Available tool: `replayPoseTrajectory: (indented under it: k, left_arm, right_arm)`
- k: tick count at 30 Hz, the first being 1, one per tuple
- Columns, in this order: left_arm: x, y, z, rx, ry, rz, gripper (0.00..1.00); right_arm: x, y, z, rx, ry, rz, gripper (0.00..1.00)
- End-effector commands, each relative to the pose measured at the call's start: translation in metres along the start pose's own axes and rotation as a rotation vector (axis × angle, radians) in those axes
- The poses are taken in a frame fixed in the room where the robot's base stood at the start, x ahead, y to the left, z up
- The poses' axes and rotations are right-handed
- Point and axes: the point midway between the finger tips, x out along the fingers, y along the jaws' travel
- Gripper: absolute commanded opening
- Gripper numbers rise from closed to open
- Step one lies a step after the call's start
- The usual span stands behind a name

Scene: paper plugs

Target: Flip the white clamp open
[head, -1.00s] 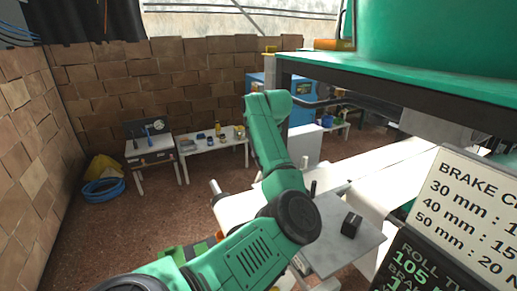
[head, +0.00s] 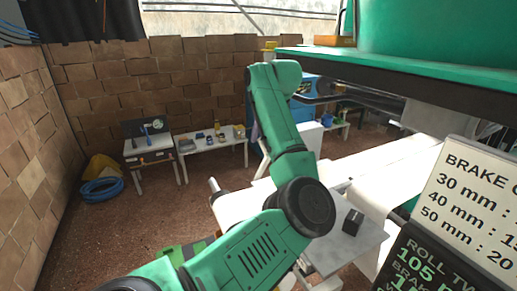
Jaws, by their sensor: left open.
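I cannot pick out the white clamp in the head view. My right gripper is not in view.
The green machine top (head: 400,68) overhangs on the right. A brake chart sign (head: 470,195) stands at the right. A grey table (head: 345,250) with a black block (head: 352,222) and a white paper web (head: 390,160) lie below. Open floor (head: 150,220) is at left.

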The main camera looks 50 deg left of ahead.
Motion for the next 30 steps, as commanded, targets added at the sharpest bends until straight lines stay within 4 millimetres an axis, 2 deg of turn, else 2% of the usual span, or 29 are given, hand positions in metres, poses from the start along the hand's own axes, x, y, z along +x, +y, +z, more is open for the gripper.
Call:
replayPoseTrajectory:
  k: [1, 3, 6, 9, 13, 30]
  left_arm:
    - [-0.014, -0.001, -0.001, 0.0, -0.003, -0.006, 0.51]
    - [-0.035, -0.001, -0.001, 0.001, -0.002, -0.005, 0.51]
    - [-0.058, -0.001, 0.0, 0.001, -0.001, -0.003, 0.51]
    - [-0.071, 0.0, 0.0, 0.0, 0.0, -0.001, 0.51]
    - [-0.077, 0.0, 0.001, 0.0, 0.001, 0.002, 0.51]
    - [-0.076, 0.0, 0.001, 0.0, 0.001, 0.001, 0.51]
  right_arm:
    - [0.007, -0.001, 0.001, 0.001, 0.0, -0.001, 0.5]
    - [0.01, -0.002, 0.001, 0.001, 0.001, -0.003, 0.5]
    - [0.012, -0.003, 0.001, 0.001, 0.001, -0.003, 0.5]
    - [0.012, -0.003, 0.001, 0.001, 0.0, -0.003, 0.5]
    - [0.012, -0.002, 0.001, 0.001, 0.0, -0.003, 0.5]
    - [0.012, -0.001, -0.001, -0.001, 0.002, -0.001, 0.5]
